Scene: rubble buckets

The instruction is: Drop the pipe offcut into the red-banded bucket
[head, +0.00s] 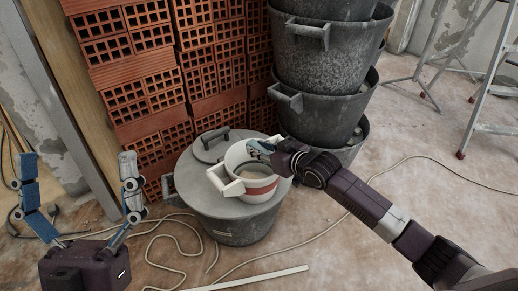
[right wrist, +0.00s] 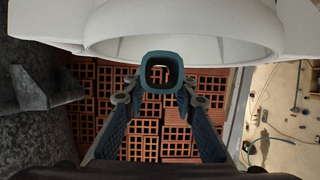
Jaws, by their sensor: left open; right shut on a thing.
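The red-banded bucket (head: 262,189) is white and stands upright on the grey lid of a larger bucket. Its rim also shows large in the right wrist view (right wrist: 185,48). The pipe offcut (right wrist: 160,88) is a short teal square tube with an open end. My right gripper (head: 262,147) is shut on the offcut, by the far right part of the bucket's rim. I cannot tell whether the offcut is over the opening; in the head view it is mostly hidden. My left gripper (head: 77,165) is open and empty at the left, away from the bucket.
A large grey bucket with a lid (head: 190,178) bears the white bucket. Stacked dark buckets (head: 325,70) stand right behind it, close to my right arm. Hollow bricks (head: 140,70) are piled behind. A cable (head: 165,238) and a pale strip (head: 250,279) lie on the floor.

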